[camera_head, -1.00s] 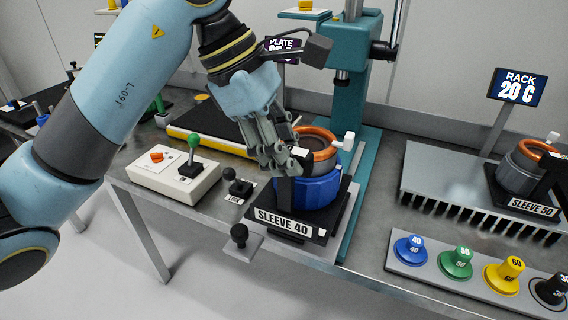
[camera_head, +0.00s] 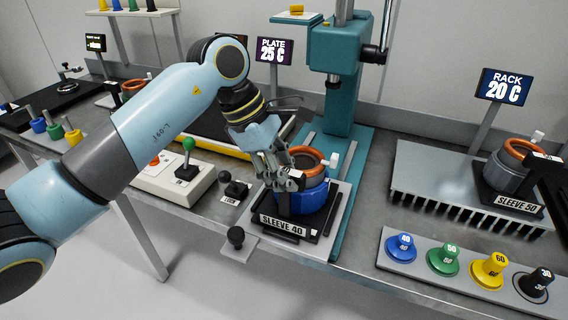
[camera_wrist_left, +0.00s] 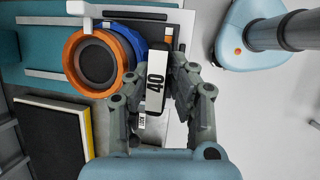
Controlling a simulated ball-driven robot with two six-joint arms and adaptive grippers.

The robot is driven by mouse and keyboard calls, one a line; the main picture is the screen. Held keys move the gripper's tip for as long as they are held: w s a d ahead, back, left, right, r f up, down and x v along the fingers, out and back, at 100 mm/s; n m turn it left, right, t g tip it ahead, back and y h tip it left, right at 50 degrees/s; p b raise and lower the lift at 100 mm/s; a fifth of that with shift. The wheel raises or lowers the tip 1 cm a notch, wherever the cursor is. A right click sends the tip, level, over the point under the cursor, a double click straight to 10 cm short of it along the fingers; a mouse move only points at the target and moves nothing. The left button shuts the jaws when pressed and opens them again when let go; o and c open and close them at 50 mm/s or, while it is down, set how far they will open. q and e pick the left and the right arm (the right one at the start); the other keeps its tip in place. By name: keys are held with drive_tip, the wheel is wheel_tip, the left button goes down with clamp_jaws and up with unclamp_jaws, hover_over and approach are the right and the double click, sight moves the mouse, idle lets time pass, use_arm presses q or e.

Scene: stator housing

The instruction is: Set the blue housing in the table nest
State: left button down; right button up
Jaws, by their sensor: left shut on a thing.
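The blue housing (camera_head: 304,201), with a copper-orange ring on top and a dark bore, stands upright at the black nest (camera_head: 283,223) labelled SLEEVE 40. I cannot tell whether its underside rests fully in the nest. The fingers hide part of the housing. My right gripper is not in view.
A teal press (camera_head: 340,85) stands just behind the nest. A control box (camera_head: 172,178) with a green-knobbed lever is to the left, and a black joystick (camera_head: 236,186) is near. A grey housing (camera_head: 508,170) sits on the finned rack at right. Coloured plugs (camera_head: 443,259) line the front.

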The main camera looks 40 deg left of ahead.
use_arm(q)
drive_tip(key=c, duration=1.2)
unclamp_jaws()
drive_tip(key=shift+a+r, duration=0.1)
drive_tip(key=shift+r, duration=0.15)
drive_tip(key=b+v, duration=0.2)
drive_tip(key=v, duration=0.9)
drive_tip(key=shift+s+a+r, duration=0.1)
drive_tip(key=shift+s+r, duration=0.15)
